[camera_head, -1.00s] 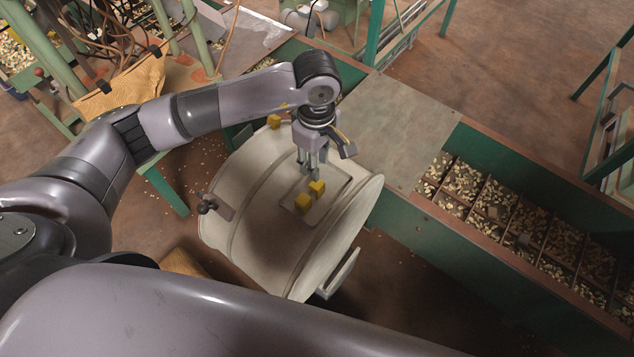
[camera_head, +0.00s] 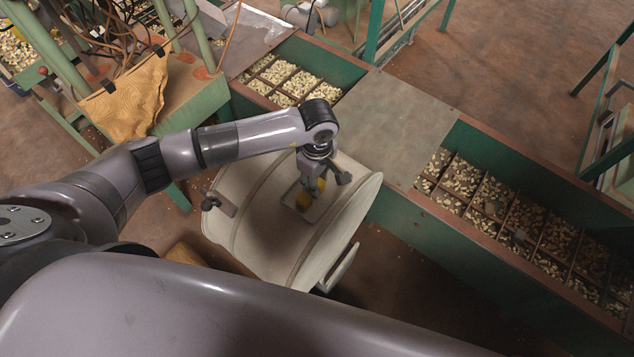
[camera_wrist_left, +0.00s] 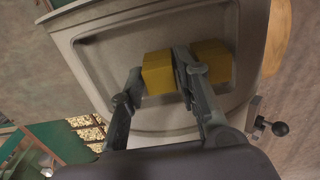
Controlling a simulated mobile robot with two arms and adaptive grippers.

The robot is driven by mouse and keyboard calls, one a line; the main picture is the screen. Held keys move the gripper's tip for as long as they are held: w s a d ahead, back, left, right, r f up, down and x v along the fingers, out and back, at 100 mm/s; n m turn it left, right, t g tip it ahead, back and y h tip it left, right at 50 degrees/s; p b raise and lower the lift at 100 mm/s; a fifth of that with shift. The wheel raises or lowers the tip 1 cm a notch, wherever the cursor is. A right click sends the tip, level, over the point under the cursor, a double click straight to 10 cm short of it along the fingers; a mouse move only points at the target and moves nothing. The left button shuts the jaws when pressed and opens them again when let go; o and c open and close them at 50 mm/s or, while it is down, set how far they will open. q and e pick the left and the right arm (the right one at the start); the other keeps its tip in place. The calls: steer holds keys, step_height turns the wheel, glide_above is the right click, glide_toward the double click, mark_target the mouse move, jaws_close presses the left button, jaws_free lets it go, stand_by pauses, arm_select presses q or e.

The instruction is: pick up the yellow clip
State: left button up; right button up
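Two yellow blocks sit on a pale rectangular recessed panel (camera_wrist_left: 107,74) on top of a cream drum (camera_head: 262,220). No other clip-like shape shows, and I cannot tell which block is the clip. My left gripper (camera_head: 312,187) points down at the blocks. In the left wrist view, one yellow block (camera_wrist_left: 158,73) lies between the fingers of my left gripper (camera_wrist_left: 160,78). The fingers are apart, close to its sides; firm contact does not show. The other yellow block (camera_wrist_left: 213,61) is just outside the right finger, partly hidden by it. My right gripper is out of view.
A green bench with a bare grey top (camera_head: 398,125) stands right of the drum, with nut-filled hopper compartments (camera_head: 500,205) along it. A drum handle (camera_head: 338,268) sticks out at the front. A yellow-brown cloth (camera_head: 135,98) hangs at the left.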

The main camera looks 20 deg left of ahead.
arm_select(q)
steer(key=c, duration=0.6)
steer(key=shift+r, duration=0.15)
step_height(320, 180, up, 20)
steer(key=b, duration=0.3)
